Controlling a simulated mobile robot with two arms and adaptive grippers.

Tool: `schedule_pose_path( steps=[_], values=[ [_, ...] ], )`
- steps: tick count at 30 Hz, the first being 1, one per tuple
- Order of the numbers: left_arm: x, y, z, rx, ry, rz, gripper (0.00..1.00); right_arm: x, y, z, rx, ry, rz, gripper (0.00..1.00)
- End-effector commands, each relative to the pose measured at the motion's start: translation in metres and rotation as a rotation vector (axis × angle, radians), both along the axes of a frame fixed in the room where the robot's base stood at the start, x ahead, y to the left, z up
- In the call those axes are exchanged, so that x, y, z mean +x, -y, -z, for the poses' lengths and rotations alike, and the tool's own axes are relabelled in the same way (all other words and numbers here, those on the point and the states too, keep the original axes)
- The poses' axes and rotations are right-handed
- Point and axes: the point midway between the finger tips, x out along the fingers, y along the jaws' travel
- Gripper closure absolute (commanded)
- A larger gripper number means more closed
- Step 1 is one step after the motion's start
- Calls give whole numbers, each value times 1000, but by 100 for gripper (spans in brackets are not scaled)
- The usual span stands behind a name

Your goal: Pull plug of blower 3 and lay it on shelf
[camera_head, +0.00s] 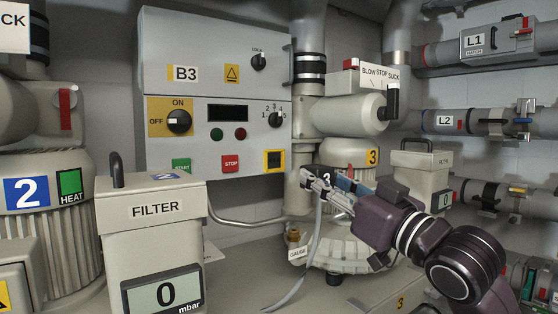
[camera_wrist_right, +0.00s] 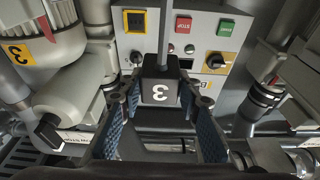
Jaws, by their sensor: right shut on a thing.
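My right gripper (camera_head: 328,188) is shut on a black plug (camera_head: 326,176) with a white 3 on it. In the right wrist view the plug (camera_wrist_right: 160,85) sits between the blue finger pads of the gripper (camera_wrist_right: 163,100). A grey cable (camera_head: 315,240) hangs from the plug down to the surface below. The plug is held in the air in front of blower 3 (camera_head: 345,250), clear of the B3 control box (camera_head: 215,75). The yellow-framed socket (camera_head: 275,161) on the box's lower right has no plug in it. My left gripper is not in view.
A FILTER unit (camera_head: 155,240) with a display stands at the front left, beside blower 2 (camera_head: 45,215). A smaller filter unit (camera_head: 420,165) stands behind my right arm. Pipes L1 (camera_head: 475,42) and L2 (camera_head: 450,121) run along the right. The surface (camera_head: 245,260) between the FILTER unit and blower 3 is mostly bare.

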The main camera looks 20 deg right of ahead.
Motion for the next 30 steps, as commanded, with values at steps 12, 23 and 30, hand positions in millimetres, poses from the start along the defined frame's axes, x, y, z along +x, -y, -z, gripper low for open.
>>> schedule_pose_path(
  steps=[12, 23, 30],
  values=[
    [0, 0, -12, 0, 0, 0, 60, -11, -28, -2, 1, 3, -2, 100],
    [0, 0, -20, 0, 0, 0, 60, -18, -50, -1, 1, 2, -1, 100],
    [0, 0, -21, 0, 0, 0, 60, -20, -53, 0, 2, 2, 0, 100]
  ],
)
